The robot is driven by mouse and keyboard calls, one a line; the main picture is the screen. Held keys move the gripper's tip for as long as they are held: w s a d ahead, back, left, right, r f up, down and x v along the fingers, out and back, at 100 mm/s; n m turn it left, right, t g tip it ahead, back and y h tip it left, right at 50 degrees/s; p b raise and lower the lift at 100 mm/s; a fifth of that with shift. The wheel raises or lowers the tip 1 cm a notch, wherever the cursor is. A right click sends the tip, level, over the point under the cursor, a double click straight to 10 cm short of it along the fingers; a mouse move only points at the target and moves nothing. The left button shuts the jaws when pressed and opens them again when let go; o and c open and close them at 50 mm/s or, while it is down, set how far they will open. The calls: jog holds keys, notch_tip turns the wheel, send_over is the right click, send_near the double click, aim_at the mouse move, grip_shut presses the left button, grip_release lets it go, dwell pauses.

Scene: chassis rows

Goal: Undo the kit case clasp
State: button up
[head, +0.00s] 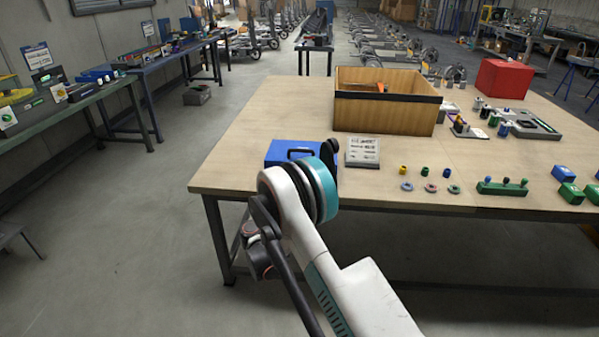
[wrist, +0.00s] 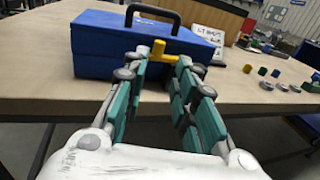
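The blue kit case (wrist: 100,50) stands on the table with its black handle (wrist: 153,12) raised. In the head view the case (head: 284,151) sits at the table's near left edge, partly covered by my arm. The yellow clasp (wrist: 158,52) is on the case's front, with a short upright part and a bar reaching right. My gripper (wrist: 162,65) is open in front of the case, its teal-padded fingers on either side of the clasp. Whether a fingertip touches the clasp I cannot tell. The head view hides the clasp and my fingers behind my arm.
A sign (head: 362,151) stands just right of the case. A wooden box (head: 390,112) is behind it. Small coloured parts and a green strip (head: 502,188) lie further right, with a red box (head: 504,79) at the back. The left tabletop behind the case is clear.

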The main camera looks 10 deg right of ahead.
jog(key=b+x, duration=0.4)
jog(key=x, duration=0.9)
jog(key=shift+w, duration=0.15)
jog(key=shift+d, duration=0.1)
grip_shut()
